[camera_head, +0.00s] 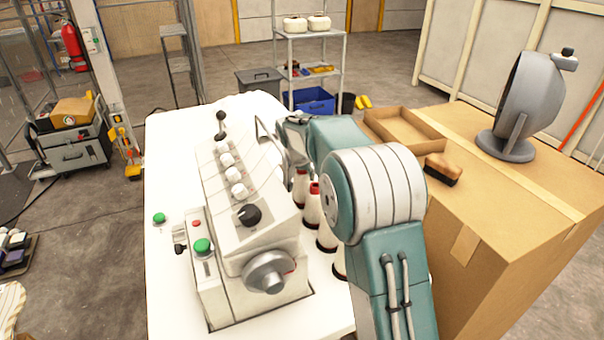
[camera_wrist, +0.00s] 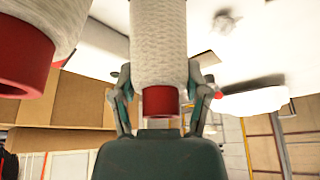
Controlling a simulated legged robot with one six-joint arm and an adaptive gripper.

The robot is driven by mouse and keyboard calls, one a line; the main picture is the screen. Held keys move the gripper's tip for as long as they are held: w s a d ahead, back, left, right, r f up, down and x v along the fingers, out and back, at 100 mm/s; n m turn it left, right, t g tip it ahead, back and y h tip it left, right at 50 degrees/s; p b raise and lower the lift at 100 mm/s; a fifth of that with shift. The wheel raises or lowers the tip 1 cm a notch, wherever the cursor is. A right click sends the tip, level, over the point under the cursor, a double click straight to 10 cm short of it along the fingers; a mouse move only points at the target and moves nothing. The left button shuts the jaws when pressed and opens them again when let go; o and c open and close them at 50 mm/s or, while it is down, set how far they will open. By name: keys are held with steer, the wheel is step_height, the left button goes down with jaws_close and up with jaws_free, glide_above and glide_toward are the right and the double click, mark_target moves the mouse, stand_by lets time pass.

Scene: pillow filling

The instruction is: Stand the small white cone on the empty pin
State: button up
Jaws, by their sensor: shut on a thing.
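In the wrist view a white, thread-wrapped cone (camera_wrist: 158,45) with a red end stands between the fingers of my gripper (camera_wrist: 159,75). The fingers are shut on it, one on each side. A second white cone (camera_wrist: 40,35) with a red end is close by at the upper left, apart from the held one. In the head view, several white cones with red tops (camera_head: 327,236) stand in a row along the right side of the machine, partly hidden by my arm. My gripper is mostly hidden there behind my arm and the machine. I cannot make out the empty pin.
The cream machine (camera_head: 262,225) with knobs and a handwheel stands on the white table (camera_head: 172,270). To the right, a large cardboard box (camera_head: 530,205) bears an open tray (camera_head: 400,137), a brush (camera_head: 443,168) and a grey round device (camera_head: 520,100). The table's left strip is mostly clear.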

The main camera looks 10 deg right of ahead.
steer(key=o, duration=1.3)
steer(key=shift+r, duration=5)
